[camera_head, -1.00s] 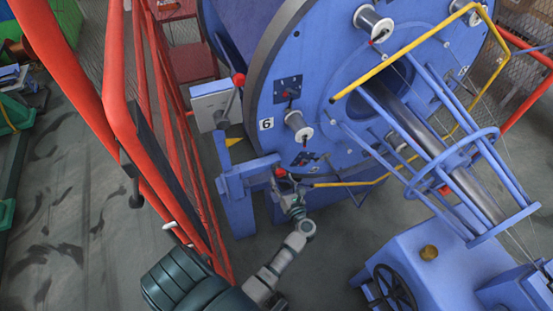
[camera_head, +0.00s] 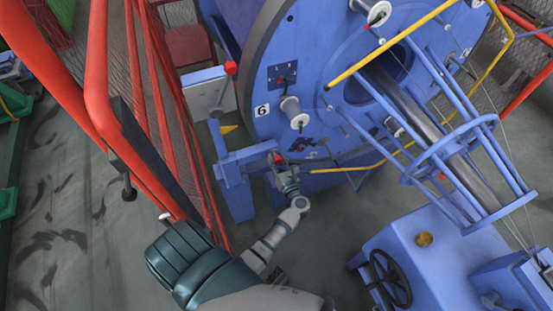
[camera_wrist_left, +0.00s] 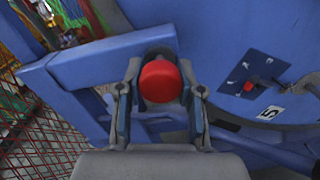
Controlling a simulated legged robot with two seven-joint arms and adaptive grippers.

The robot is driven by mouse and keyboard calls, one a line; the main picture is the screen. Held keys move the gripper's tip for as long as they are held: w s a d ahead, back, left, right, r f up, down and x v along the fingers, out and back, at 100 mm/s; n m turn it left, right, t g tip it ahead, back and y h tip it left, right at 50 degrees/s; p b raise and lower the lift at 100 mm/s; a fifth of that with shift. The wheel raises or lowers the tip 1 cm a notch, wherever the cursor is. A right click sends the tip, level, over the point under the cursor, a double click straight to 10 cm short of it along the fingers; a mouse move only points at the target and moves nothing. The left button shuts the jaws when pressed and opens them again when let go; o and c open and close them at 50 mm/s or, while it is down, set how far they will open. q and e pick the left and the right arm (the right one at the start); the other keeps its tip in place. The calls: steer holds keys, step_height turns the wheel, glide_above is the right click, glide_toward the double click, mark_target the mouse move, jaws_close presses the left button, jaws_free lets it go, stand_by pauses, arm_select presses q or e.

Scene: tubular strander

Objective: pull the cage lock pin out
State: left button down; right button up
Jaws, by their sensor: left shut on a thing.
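The cage lock pin shows as a red knob (camera_head: 277,157) at the blue bracket (camera_head: 240,163) beside the large blue cage disc (camera_head: 300,75). In the left wrist view the red knob (camera_wrist_left: 160,82) sits between the two fingers, in front of the blue bracket arm (camera_wrist_left: 112,62). My left gripper (camera_head: 284,170) is shut on the knob, with one finger on each side. The pin's shaft is hidden behind the knob, so I cannot tell how deep it sits. My right gripper is not in view.
Red guard rails (camera_head: 98,60) run along the left, close to my arm. A red-balled lever (camera_head: 231,68) stands by a grey box (camera_head: 203,92). Yellow bars and a blue tube frame (camera_head: 440,155) reach out at right. A blue housing with a handwheel (camera_head: 390,280) stands lower right.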

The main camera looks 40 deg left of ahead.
arm_select(q)
steer(key=shift+d+r, duration=0.2)
steer(key=shift+d, duration=0.2)
steer(key=v, duration=0.3)
steer(key=shift+d+r+b, duration=0.1)
steer(key=shift+b, duration=0.2)
steer(key=shift+a, duration=0.3)
steer(key=c, duration=1)
jaws_free()
steer(key=shift+d, duration=0.1)
steer(key=shift+o, duration=1.4)
steer(key=shift+d, duration=0.25)
steer(key=shift+s+d+r, duration=0.1)
steer(key=shift+s+d, duration=0.05)
steer(key=shift+d, duration=0.25)
steer(key=shift+s+d+f, duration=0.2)
glide_toward(279, 162)
steer(key=shift+d, duration=0.65)
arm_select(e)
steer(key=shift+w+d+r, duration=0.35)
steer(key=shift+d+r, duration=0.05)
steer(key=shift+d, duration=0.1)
